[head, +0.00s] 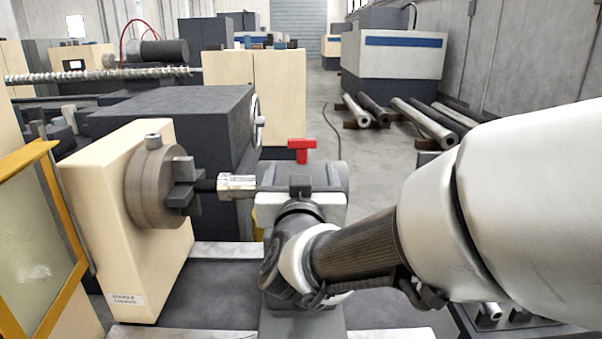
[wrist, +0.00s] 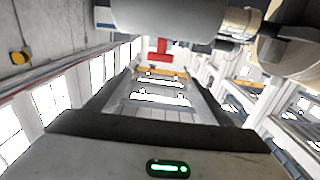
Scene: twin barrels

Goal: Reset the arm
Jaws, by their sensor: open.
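My arm comes in from the right in the head view and bends at its dark wrist in front of the lathe's grey tailstock (head: 330,177). My gripper's fingertips cannot be made out there. In the wrist view my gripper (wrist: 158,98) is open, its dark fingers apart with nothing held between them. A metal workpiece (head: 236,185) sits between the chuck (head: 157,186) and the tailstock in the head view. My wrist stands close to the tailstock; whether they touch cannot be told.
The cream headstock (head: 112,215) and a yellow-framed guard (head: 40,250) stand left. Metal bars (head: 424,122) lie at the right. Open floor (head: 320,100) lies behind.

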